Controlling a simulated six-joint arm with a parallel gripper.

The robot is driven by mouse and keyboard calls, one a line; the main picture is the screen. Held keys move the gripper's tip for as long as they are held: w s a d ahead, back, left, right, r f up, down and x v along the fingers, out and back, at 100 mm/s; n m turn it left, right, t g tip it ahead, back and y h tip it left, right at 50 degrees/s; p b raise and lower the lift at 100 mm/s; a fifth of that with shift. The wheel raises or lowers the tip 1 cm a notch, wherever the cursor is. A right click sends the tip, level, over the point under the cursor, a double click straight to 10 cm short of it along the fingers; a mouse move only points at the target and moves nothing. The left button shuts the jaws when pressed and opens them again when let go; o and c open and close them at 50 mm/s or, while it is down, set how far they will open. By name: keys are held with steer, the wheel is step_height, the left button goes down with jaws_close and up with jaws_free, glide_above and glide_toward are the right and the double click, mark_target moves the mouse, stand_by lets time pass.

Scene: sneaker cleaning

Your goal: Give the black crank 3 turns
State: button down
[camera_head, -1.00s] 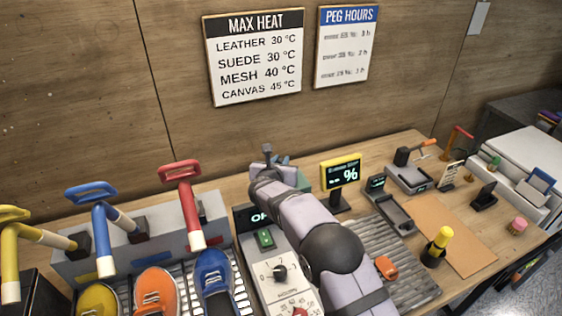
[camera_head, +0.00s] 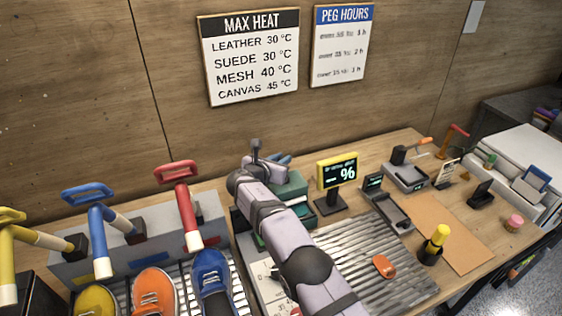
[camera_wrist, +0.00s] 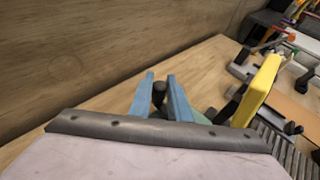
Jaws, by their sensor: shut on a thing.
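My gripper (camera_wrist: 160,95) shows in the wrist view as two blue fingers closed on the black crank's knob (camera_wrist: 159,89). The dark rounded top of the knob sits between the fingertips. The rest of the crank is hidden below the fingers. In the head view, my gripper (camera_head: 284,160) is a small bluish shape above a green box (camera_head: 292,188), mostly hidden behind my wrist. The crank cannot be made out there.
A yellow-framed display (camera_head: 338,172) reading "-- %" stands close right of the green box. A ribbed metal tray (camera_head: 350,245) holds an orange object (camera_head: 384,266). Red (camera_head: 184,205), blue and yellow levers stand at the left above several shoes. The wooden wall is behind.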

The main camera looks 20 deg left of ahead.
steer(key=shift+a+r, duration=0.1)
steer(key=shift+r, duration=0.1)
steer(key=c, duration=1.6)
jaws_free()
steer(key=shift+c, duration=0.2)
steer(key=shift+f, duration=0.1)
steer(key=shift+s, duration=0.1)
steer(key=shift+b+v, duration=1.45)
steer(key=shift+v, duration=2.15)
